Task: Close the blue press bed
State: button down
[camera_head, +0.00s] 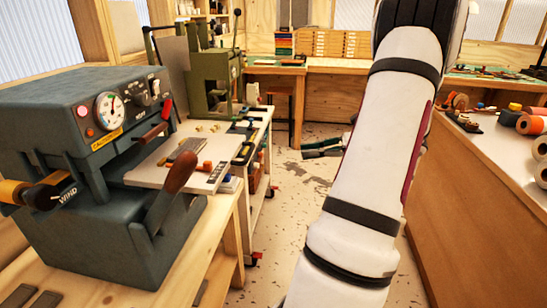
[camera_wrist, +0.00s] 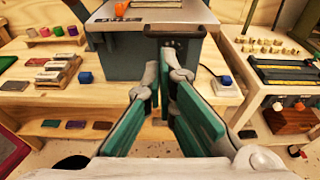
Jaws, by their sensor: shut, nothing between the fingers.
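The blue press (camera_head: 75,125) is a dark blue-grey machine with a gauge at the left of the head view. A brown-knobbed lever (camera_head: 170,190) rises in front of the bed. In the wrist view, the press body (camera_wrist: 130,58) is ahead, with the bed's pale top (camera_wrist: 185,14) and a dark bar handle (camera_wrist: 175,33) at its front. My gripper (camera_head: 310,149), with green fingers, is shut and empty, apart from the bed; it also shows in the wrist view (camera_wrist: 160,75).
A white-topped cart (camera_head: 258,125) with a green press (camera_head: 212,80) stands beside the blue press. A small box with a blue button (camera_wrist: 227,85) sits right of the press body. A bench with foil rolls (camera_head: 530,125) is on the right. Open floor lies between.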

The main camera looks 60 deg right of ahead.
aim_at(181, 150)
jog(key=x, duration=1.3)
jog(key=shift+w+a, duration=0.2)
jog(key=shift+w, duration=0.1)
jog(key=r+b+x, duration=0.1)
jog(key=x, duration=0.6)
jog(key=r+b+x, duration=0.1)
jog(key=r+x, duration=0.1)
jog(key=x, duration=0.5)
jog(key=r+b+x, duration=0.1)
jog(key=x, duration=0.6)
jog(key=shift+w+a+r, duration=0.15)
jog(key=shift+w+a, duration=0.05)
jog(key=shift+w, duration=0.2)
jog(key=shift+w+a+r, duration=0.1)
jog(key=shift+w+a, duration=0.1)
jog(key=shift+w, duration=0.25)
